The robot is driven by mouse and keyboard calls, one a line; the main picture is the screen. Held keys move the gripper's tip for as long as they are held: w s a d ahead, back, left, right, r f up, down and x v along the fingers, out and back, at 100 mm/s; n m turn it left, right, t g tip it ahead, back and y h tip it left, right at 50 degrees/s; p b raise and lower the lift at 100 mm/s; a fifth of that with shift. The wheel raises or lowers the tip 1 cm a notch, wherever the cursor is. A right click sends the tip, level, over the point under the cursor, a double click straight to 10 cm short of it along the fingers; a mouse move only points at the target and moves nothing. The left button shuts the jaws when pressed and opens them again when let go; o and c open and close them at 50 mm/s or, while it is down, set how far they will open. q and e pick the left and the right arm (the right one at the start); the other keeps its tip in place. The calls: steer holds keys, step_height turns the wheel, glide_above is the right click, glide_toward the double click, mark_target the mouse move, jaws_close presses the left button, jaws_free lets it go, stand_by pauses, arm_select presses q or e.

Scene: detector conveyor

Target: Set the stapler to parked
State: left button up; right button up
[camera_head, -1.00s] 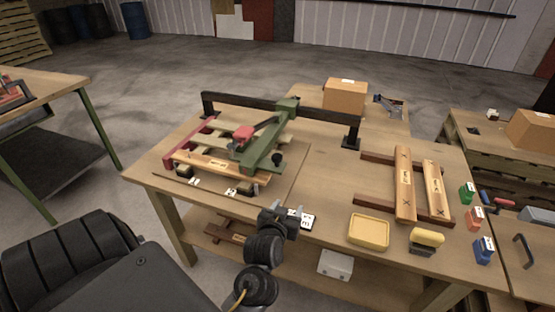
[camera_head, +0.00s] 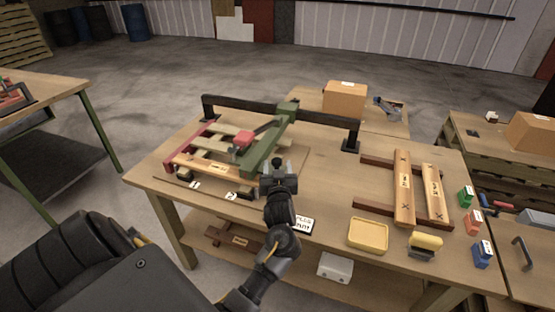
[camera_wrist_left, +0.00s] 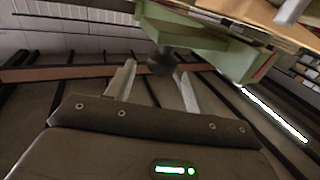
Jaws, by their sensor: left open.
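The stapler shows as a red block (camera_head: 243,138) on a green carriage arm (camera_head: 262,153), which hangs from a dark rail (camera_head: 325,125) over a slatted wooden pallet on the table. A small black knob (camera_head: 277,161) sits at the near end of the green arm. My left gripper (camera_head: 278,172) is open just in front of the knob. In the left wrist view the two fingers (camera_wrist_left: 155,85) are spread, with the dark round knob (camera_wrist_left: 162,61) between and beyond their tips. I cannot tell whether they touch it. My right gripper is not in view.
A yellow tray (camera_head: 368,236), a yellow-handled stamp (camera_head: 425,244) and two marked boards (camera_head: 403,187) lie to the right. A printed card (camera_head: 304,225) lies beside my left wrist. A cardboard box (camera_head: 345,101) stands behind the rail. The table's middle right is clear.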

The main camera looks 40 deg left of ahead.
mark_target(277, 164)
arm_select(q)
steer(key=shift+x, duration=1.85)
jaws_close()
